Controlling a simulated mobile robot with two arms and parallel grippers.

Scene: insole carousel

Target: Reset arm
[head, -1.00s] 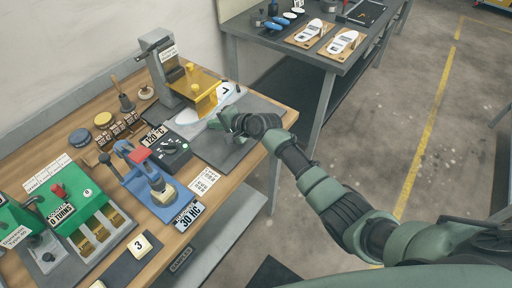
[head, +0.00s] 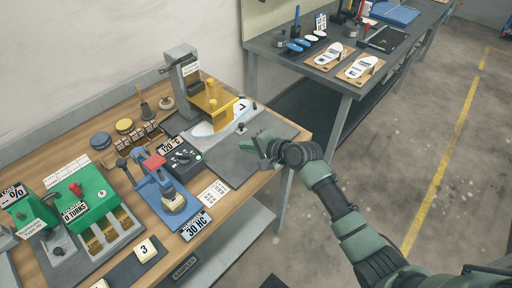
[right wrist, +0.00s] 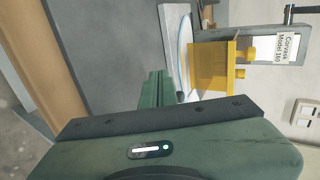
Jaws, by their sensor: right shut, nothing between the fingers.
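My right gripper (head: 262,150) is over the dark grey mat (head: 226,163) at the front right of the wooden workbench. It is shut and empty; its closed fingers (right wrist: 157,92) also show in the right wrist view. A white insole (head: 203,130) lies under the yellow clamp (head: 212,97) of the grey press (head: 181,75), to the left of the gripper. The press and its yellow clamp (right wrist: 222,68) show beyond the fingers in the right wrist view. My left gripper is not in view.
A blue hand press (head: 165,195), a green machine (head: 86,198) and a black dial box (head: 181,154) stand on the bench. A second dark table (head: 335,77) with white insoles on boards stands behind. Open floor lies to the right.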

